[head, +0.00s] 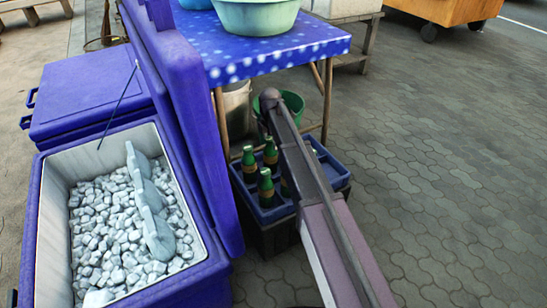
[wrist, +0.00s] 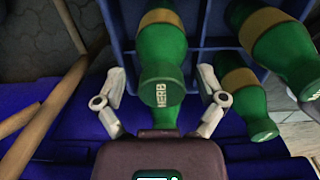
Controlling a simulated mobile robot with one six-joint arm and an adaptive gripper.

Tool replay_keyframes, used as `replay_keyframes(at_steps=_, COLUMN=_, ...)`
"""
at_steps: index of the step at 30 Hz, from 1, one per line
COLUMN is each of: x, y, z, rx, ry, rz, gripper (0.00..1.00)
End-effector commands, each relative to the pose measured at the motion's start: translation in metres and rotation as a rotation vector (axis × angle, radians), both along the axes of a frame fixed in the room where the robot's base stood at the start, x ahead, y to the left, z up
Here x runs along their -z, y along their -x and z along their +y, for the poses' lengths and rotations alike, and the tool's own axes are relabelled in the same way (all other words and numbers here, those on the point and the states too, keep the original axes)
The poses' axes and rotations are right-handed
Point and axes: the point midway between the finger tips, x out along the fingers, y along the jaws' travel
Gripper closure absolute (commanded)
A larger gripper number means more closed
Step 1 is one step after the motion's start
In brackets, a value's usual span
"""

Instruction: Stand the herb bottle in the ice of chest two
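The herb bottle (wrist: 161,68) is green with a tan band and HERB on its cap. It stands among other green bottles in a blue crate (head: 336,174). My gripper (wrist: 160,80) is open, with one finger on each side of the herb bottle's top and gaps between. In the head view my arm hides the gripper and part of the crate.
Other green bottles (head: 250,163) stand left of my arm. A blue dotted table (head: 285,55) with a green basin (head: 256,18) stands above and behind the crate. The chest's raised lid (head: 190,110) stands between ice and crate. Paving at right is clear.

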Motion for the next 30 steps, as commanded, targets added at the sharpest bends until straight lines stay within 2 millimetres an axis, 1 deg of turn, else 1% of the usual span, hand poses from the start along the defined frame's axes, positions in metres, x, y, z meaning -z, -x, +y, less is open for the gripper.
replay_keyframes(at_steps=1, x=0.000, y=0.000, z=0.000, rx=0.000, ry=0.000, rz=0.000, gripper=0.42)
replay_keyframes(at_steps=2, x=0.000, y=0.000, z=0.000, rx=0.000, ry=0.000, rz=0.000, gripper=0.51)
replay_keyframes(at_steps=3, x=0.000, y=0.000, z=0.000, rx=0.000, ry=0.000, rz=0.000, gripper=0.62)
replay_keyframes(at_steps=5, x=0.000, y=0.000, z=0.000, rx=0.000, ry=0.000, rz=0.000, gripper=0.80)
replay_keyframes(at_steps=6, x=0.000, y=0.000, z=0.000, rx=0.000, ry=0.000, rz=0.000, gripper=0.92)
replay_keyframes(at_steps=7, x=0.000, y=0.000, z=0.000, rx=0.000, ry=0.000, rz=0.000, gripper=0.94)
replay_keyframes(at_steps=12, x=-0.001, y=0.000, z=0.000, rx=0.000, ry=-0.001, rz=-0.001, gripper=0.94)
replay_keyframes(at_steps=16, x=-0.007, y=0.000, z=0.000, rx=0.000, ry=-0.001, rz=-0.001, gripper=0.94)
replay_keyframes(at_steps=30, x=-0.047, y=0.000, z=0.000, rx=0.000, ry=0.000, rz=0.000, gripper=0.94)
